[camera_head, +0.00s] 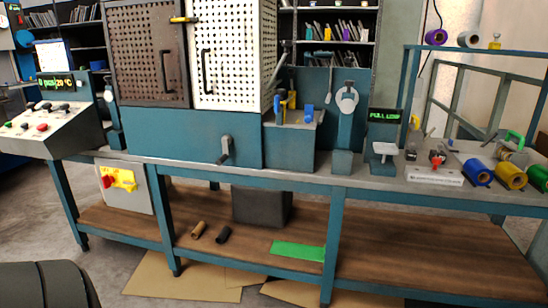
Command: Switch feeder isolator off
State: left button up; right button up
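A grey box (133,200) with a yellow plate (125,177) and a red handle (108,181) is fixed under the bench at the left. It looks like an isolator switch, but I cannot read a label on it. The red handle is at the left of the yellow plate, and its exact switch position is too small to tell. Neither of my grippers is in view. A dark rounded part at the bottom left corner may be mine.
A sloped control console (45,128) with knobs and a green display stands above and left of the box. Perforated doors (235,55) rise behind the bench. The lower wooden shelf (390,235) carries two small rolls and a green sheet (298,250). Floor before the bench is mostly clear.

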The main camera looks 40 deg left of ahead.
aim_at(107, 180)
jog(key=u, duration=2.5)
